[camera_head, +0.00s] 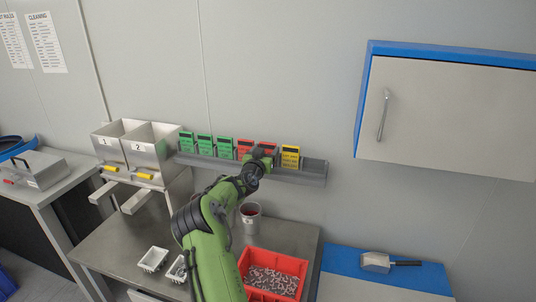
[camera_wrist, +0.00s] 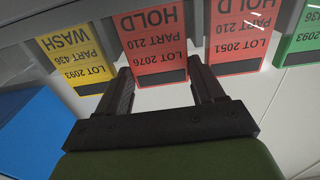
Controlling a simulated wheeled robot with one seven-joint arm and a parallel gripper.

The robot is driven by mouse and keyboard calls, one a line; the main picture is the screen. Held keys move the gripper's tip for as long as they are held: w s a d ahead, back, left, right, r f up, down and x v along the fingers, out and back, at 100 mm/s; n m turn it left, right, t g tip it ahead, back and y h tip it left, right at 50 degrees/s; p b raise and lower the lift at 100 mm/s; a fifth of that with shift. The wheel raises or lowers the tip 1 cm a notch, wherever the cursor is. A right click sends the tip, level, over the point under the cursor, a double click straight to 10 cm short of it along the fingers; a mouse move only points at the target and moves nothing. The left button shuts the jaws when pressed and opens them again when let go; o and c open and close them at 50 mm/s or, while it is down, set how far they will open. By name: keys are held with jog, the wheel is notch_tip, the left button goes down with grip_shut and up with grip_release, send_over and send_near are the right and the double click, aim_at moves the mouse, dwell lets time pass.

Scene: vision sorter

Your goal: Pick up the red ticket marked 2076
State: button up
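The red ticket marked 2076 (camera_wrist: 152,48) appears upside down in the wrist view, reading HOLD, PART 210, with a black strip along its edge. In the head view this red ticket (camera_head: 270,146) stands in the wall rail beside the yellow one, partly hidden by my gripper (camera_head: 264,160). In the wrist view my gripper (camera_wrist: 160,66) is open, its two dark fingers apart near either side of the ticket's black-strip end. I cannot tell whether either finger touches it. Nothing is held.
Red ticket 2051 (camera_wrist: 238,40) is close beside the right finger; yellow ticket 2093 (camera_wrist: 75,52) is on the other side. Several green tickets (camera_head: 204,145) share the rail (camera_head: 314,172). Below are a metal cup (camera_head: 250,222) and a red bin (camera_head: 304,268). A wall cabinet (camera_head: 445,110) hangs right.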

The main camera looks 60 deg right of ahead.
jog(key=c, duration=0.7)
